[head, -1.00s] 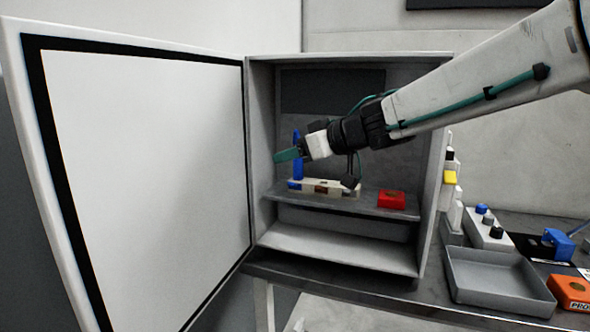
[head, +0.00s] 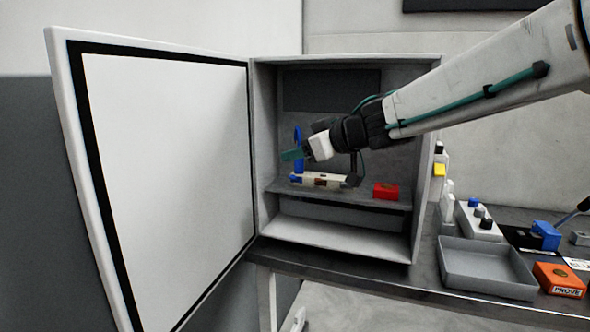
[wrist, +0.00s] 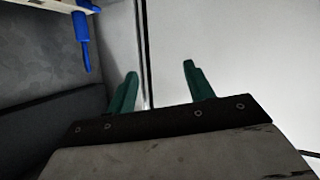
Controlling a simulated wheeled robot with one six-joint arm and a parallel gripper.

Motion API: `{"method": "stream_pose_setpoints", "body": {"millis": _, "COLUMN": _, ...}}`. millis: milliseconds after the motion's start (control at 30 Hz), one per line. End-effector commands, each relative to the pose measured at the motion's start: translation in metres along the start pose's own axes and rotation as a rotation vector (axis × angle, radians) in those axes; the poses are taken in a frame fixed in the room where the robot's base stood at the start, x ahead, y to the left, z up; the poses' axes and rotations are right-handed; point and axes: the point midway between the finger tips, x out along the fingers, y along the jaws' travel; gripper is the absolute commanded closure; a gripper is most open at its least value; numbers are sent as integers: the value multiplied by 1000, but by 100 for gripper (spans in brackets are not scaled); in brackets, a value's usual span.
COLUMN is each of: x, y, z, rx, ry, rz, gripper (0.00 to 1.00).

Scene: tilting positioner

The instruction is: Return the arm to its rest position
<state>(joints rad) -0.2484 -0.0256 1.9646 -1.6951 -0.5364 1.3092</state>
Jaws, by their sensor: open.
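My gripper (head: 292,155) is at the open front of a grey cabinet (head: 340,239), in front of its shelf. In the wrist view its two green fingers (wrist: 157,88) stand apart with nothing between them. Behind the gripper, a pale block with blue parts (head: 320,180) sits on the shelf, partly hidden by my wrist. A blue handle (head: 298,138) stands upright at its left end and also shows at the upper left of the wrist view (wrist: 82,42). My arm reaches in from the upper right.
The white cabinet door (head: 165,180) stands wide open on the left. A red block (head: 385,190) sits on the shelf's right. On the bench right of the cabinet are a grey tray (head: 487,288), an orange block (head: 560,280), a blue item (head: 546,235) and a knobbed box (head: 478,222).

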Motion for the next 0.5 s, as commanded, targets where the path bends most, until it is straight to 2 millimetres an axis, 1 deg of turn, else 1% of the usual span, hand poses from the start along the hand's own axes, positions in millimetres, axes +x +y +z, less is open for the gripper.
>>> {"method": "stream_pose_setpoints", "body": {"millis": 33, "x": 0, "y": 16, "z": 10, "rx": -16, "ry": -12, "rz": 88, "gripper": 48}}
{"method": "stream_pose_setpoints", "body": {"millis": 67, "x": -2, "y": 27, "z": 16, "rx": -23, "ry": -25, "rz": 153, "gripper": 48}}
{"method": "stream_pose_setpoints", "body": {"millis": 133, "x": -20, "y": 52, "z": 34, "rx": -28, "ry": -78, "rz": 320, "gripper": 48}}
{"method": "stream_pose_setpoints", "body": {"millis": 167, "x": -32, "y": 63, "z": 44, "rx": -22, "ry": -113, "rz": 395, "gripper": 48}}
{"method": "stream_pose_setpoints", "body": {"millis": 200, "x": -52, "y": 75, "z": 60, "rx": -8, "ry": -171, "rz": 486, "gripper": 48}}
{"method": "stream_pose_setpoints", "body": {"millis": 267, "x": -86, "y": 86, "z": 87, "rx": 28, "ry": -279, "rz": 606, "gripper": 48}}
{"method": "stream_pose_setpoints", "body": {"millis": 300, "x": -110, "y": 88, "z": 108, "rx": 60, "ry": -360, "rz": 669, "gripper": 48}}
{"method": "stream_pose_setpoints", "body": {"millis": 367, "x": -145, "y": 84, "z": 138, "rx": 116, "ry": -486, "rz": 733, "gripper": 48}}
{"method": "stream_pose_setpoints", "body": {"millis": 400, "x": -167, "y": 76, "z": 158, "rx": 159, "ry": -570, "rz": 758, "gripper": 48}}
{"method": "stream_pose_setpoints", "body": {"millis": 467, "x": -200, "y": 59, "z": 187, "rx": 229, "ry": -694, "rz": 773, "gripper": 48}}
{"method": "stream_pose_setpoints", "body": {"millis": 500, "x": -220, "y": 43, "z": 205, "rx": 279, "ry": -774, "rz": 767, "gripper": 48}}
